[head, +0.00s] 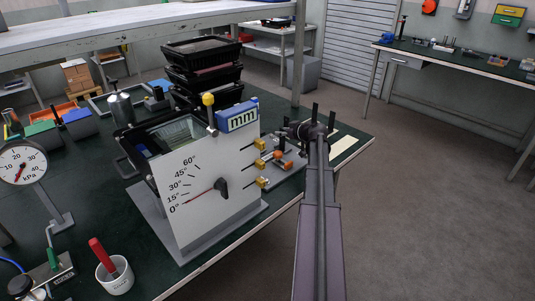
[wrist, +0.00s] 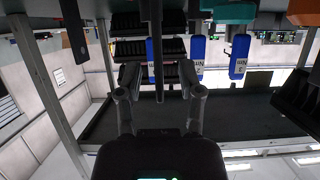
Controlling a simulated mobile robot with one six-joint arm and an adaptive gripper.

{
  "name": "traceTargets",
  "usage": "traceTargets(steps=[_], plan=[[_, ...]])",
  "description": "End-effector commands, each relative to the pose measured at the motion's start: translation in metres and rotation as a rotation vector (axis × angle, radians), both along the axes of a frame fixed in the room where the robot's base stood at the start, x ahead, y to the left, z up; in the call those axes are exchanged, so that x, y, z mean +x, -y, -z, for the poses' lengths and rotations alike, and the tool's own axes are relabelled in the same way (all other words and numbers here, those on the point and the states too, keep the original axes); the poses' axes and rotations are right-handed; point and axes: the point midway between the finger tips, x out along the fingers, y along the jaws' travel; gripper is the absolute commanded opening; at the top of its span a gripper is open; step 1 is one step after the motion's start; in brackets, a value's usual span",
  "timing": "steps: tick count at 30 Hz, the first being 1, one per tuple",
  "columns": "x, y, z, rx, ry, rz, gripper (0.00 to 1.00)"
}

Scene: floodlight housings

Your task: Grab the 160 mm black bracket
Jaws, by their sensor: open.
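My gripper (head: 323,118) is open at the end of my outstretched arm, above the right end of the green-topped bench in the head view. In the wrist view my gripper (wrist: 159,72) shows its two fingers spread apart. A narrow dark upright bar (wrist: 158,40) appears between them in that view; I cannot tell whether it touches either finger. Another flat dark bar (wrist: 72,28) shows at the upper left. I cannot tell which dark piece, if any, is the 160 mm black bracket, and no size marking is readable.
A white angle-scale panel (head: 195,190) stands left of my arm, with yellow knobs (head: 260,163) on its right edge. Stacked black crates (head: 203,70) stand behind it. A pressure gauge (head: 22,163) and white cup (head: 115,275) are at left. The floor (head: 430,190) at right is clear.

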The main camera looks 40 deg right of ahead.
Motion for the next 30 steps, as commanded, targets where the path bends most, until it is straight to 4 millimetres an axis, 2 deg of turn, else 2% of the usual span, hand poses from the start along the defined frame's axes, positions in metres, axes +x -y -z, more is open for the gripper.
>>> traceTargets(steps=[10,15,30], plan=[[-0.0005,0.0003,0.0000,0.000,0.000,0.000,0.49],[-0.0007,0.0006,-0.0001,0.000,0.000,0.000,0.00],[-0.0009,0.0009,-0.0013,0.001,0.000,0.001,0.00]])
